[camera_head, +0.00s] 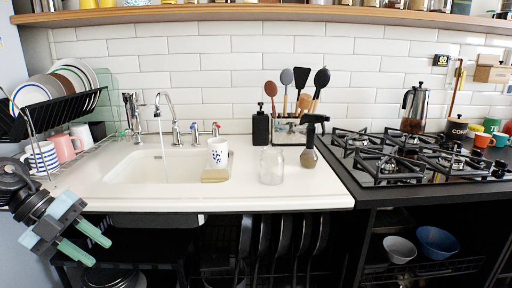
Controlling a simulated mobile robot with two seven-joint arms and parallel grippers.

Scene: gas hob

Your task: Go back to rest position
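My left gripper (100,252) is at the lower left, in front of the counter's front edge and below its top. Its two pale green fingers are apart, with nothing between them, and point down to the right. Its dark wrist comes in from the left edge of the picture. My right gripper is not in view.
A white counter (250,199) with a sink (130,172) lies ahead. A patterned white cup (218,152), a glass jar (271,166) and a spray bottle (310,145) stand on it. A dish rack (85,105) is left, a gas hob (405,178) right.

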